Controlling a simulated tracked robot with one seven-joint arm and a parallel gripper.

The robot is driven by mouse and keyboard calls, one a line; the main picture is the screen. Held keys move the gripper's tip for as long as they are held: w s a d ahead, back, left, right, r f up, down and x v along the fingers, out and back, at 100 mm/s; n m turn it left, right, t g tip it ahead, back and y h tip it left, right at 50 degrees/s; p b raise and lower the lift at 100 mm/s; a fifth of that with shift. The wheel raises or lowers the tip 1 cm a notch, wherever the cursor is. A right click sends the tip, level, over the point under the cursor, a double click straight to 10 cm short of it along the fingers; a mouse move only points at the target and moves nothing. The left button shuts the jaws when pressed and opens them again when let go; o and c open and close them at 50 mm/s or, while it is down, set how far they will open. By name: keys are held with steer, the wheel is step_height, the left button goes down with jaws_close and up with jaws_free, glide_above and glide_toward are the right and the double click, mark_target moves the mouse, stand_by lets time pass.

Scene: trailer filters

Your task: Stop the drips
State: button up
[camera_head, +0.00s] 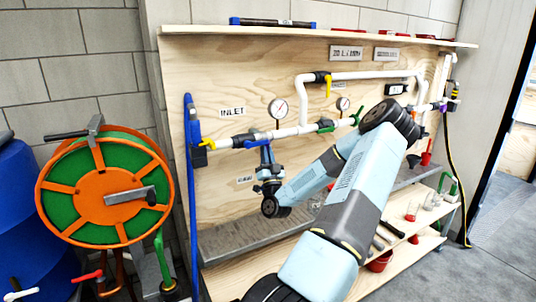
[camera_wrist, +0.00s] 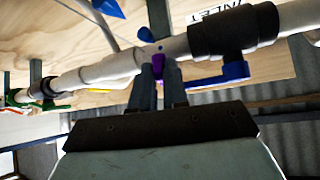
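A white pipe (camera_head: 290,132) with grey fittings runs across the plywood board, beside the INLET label. It also crosses the wrist view (camera_wrist: 120,68). A blue lever handle (camera_wrist: 222,76) sits under the dark fitting (camera_wrist: 233,32). A yellow handle (camera_head: 209,144) is at the pipe's left end. My gripper (camera_head: 265,148) reaches up to the pipe from below. In the wrist view its two fingers (camera_wrist: 158,72) stand close together, with a small purple part (camera_wrist: 157,66) at their tips. Whether they clamp it or only flank it is unclear. No drips can be made out.
An upper pipe loop carries another yellow handle (camera_head: 328,84), near a pressure gauge (camera_head: 278,108). Green handles (camera_head: 327,127) are further right. A metal trough (camera_head: 225,240) runs below the pipe. A hose reel (camera_head: 105,190) stands left; a shelf with a red bowl (camera_head: 380,262) is below.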

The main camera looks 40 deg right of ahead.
jaws_close()
steer(key=shift+m, duration=0.3)
steer(key=shift+a+m+g+h, duration=0.15)
steer(key=shift+m+g+h, duration=0.9)
steer(key=shift+m, duration=0.35)
steer(key=shift+o, duration=2.3)
jaws_free()
steer(key=shift+r, duration=0.1)
steer(key=v, duration=1.4)
steer(key=shift+w, duration=0.2)
